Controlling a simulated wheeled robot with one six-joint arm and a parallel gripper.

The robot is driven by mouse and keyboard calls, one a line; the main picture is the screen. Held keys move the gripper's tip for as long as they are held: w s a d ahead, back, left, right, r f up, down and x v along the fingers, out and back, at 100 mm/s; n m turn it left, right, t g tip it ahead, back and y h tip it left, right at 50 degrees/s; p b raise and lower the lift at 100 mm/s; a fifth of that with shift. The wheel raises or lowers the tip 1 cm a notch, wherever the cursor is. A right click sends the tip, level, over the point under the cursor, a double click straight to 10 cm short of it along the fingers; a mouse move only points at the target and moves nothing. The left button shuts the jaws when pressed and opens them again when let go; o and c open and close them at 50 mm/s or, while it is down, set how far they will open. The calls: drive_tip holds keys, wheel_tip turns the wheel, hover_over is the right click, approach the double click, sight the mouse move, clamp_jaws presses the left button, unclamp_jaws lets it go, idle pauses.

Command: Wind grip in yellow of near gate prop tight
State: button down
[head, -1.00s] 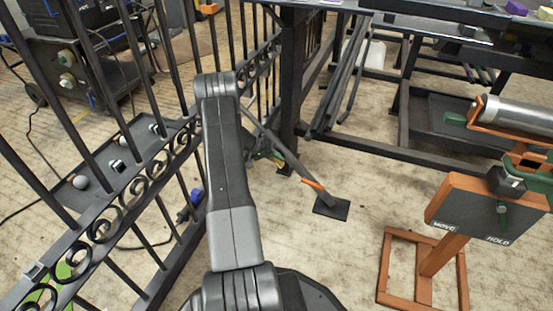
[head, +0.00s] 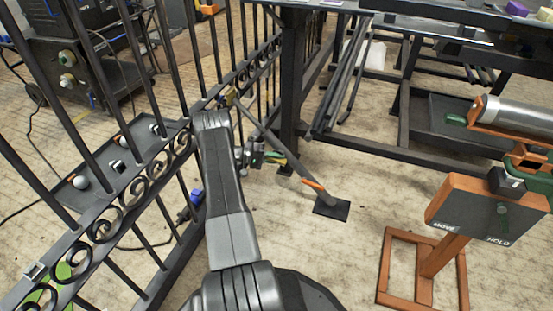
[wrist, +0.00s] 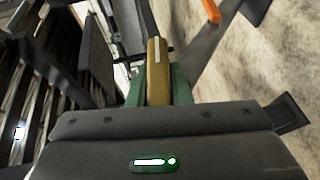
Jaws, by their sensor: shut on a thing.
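The near gate prop (head: 288,160) is a dark strut that slants from the gate down to a black foot plate on the floor. Its yellow grip (wrist: 157,72) stands between my green fingers in the wrist view, with a pale line along it. My gripper (head: 276,158) is shut on this grip beside the strut. In the wrist view my gripper (wrist: 154,88) has a finger on each side of the grip. An orange lever (head: 313,185) sits low on the prop, apart from my gripper. The grip's lower end is hidden by my gripper.
The black barred gate (head: 140,185) with scrolls runs along the left. A dark workbench leg (head: 291,90) stands just behind the prop. A wooden stand with a sign (head: 480,212) is at the right. Bare floor lies between the stand and the prop.

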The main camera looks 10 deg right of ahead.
idle(0.4)
drive_tip(key=c, duration=1.3)
unclamp_jaws()
